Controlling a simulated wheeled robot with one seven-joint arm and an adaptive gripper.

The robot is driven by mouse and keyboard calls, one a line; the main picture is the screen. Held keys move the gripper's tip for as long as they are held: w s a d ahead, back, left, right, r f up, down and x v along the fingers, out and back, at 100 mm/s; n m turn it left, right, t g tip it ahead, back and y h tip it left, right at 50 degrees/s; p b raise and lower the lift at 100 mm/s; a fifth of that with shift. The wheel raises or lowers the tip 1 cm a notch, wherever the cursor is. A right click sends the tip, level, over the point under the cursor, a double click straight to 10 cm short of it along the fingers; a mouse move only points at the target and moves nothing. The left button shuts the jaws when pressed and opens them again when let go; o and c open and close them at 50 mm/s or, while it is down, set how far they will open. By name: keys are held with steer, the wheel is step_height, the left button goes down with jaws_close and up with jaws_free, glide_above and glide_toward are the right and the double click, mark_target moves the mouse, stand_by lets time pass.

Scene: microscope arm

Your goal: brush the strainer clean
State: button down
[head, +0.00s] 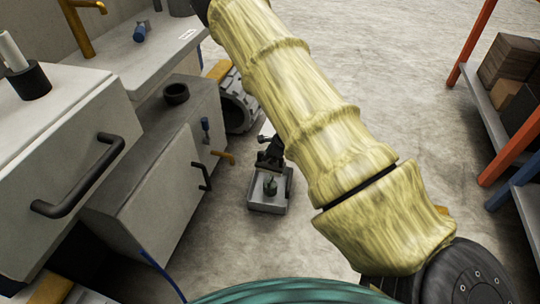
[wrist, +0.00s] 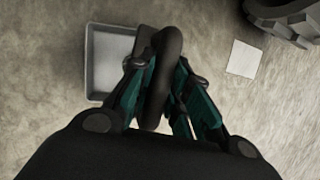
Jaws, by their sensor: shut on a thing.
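My gripper (wrist: 160,65) points down over the floor, shut on a dark, smooth, elongated rounded thing (wrist: 168,55) that stands up between its fingers. I cannot tell whether this is the brush or another tool. In the head view my gripper (head: 270,158) is small and dark, just above and behind a grey tray (head: 268,207). A small dark green thing (head: 270,187) shows at the tray; its kind is unclear. In the wrist view the tray (wrist: 103,60) lies left of the fingers and is partly hidden by them. I cannot identify a strainer.
Cabinets with handles (head: 110,150) stand on the left; a black bowl (head: 176,94) sits on one. A ridged dark wheel or track (head: 238,105) is behind the arm. Shelves with brown boxes (head: 508,60) stand on the right.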

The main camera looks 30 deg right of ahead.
mark_target(275, 165)
steer(key=shift+f+b, duration=1.95)
steer(key=shift+f, duration=0.75)
steer(key=shift+f, duration=0.3)
steer(key=shift+s+d, duration=0.2)
steer(key=shift+s, duration=0.05)
steer(key=shift+s+d, duration=0.25)
steer(key=shift+s, duration=0.1)
steer(key=shift+w+a+p, duration=0.3)
steer(key=shift+w+a, duration=0.6)
steer(key=shift+w, duration=0.25)
steer(key=shift+s, duration=0.1)
steer(key=shift+s+d+p, duration=0.3)
steer(key=shift+s+d, duration=0.6)
steer(key=shift+s, duration=0.15)
